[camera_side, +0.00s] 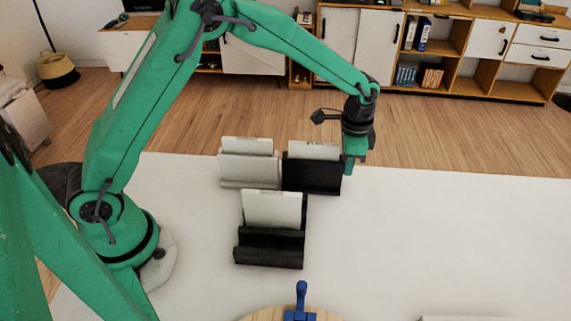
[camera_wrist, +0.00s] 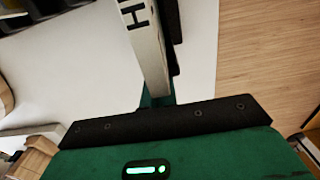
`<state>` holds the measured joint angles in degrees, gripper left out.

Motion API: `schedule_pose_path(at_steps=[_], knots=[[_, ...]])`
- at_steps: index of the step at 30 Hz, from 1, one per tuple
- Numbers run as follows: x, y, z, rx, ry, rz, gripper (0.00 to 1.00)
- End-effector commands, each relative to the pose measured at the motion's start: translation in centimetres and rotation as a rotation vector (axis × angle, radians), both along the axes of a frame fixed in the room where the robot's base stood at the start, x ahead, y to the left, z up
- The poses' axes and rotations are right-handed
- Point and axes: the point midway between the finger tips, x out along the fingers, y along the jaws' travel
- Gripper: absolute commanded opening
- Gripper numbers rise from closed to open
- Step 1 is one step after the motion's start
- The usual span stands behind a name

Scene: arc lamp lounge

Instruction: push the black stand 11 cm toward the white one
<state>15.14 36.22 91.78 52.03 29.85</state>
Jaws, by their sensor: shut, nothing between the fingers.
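The black stand (camera_side: 312,178), holding a white block, is at the back of the white table. The white stand (camera_side: 249,170), also holding a white block, is just to its left; the two look touching or nearly so. A second black stand (camera_side: 270,249) with a white block is in front of them. My gripper (camera_side: 349,170) is shut and empty, low at the right end of the back black stand, touching or very close. In the wrist view the shut fingers (camera_wrist: 156,101) are near a white block (camera_wrist: 148,50) with a dark stand edge (camera_wrist: 173,22) beside it.
The white table (camera_side: 450,235) is clear to the right. A blue object (camera_side: 301,304) is on a round wooden board (camera_side: 262,314) at the front. A white item (camera_side: 470,318) shows at the front right edge. Shelves (camera_side: 450,50) are far behind.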

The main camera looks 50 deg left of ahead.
Motion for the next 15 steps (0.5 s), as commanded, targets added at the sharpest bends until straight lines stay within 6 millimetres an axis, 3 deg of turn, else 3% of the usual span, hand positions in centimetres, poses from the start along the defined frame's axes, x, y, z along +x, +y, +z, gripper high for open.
schedule_pose_path(at_steps=[15], knots=[[2.1, -2.1, -0.1, 0.0, 0.0, -0.001, 0.0]])
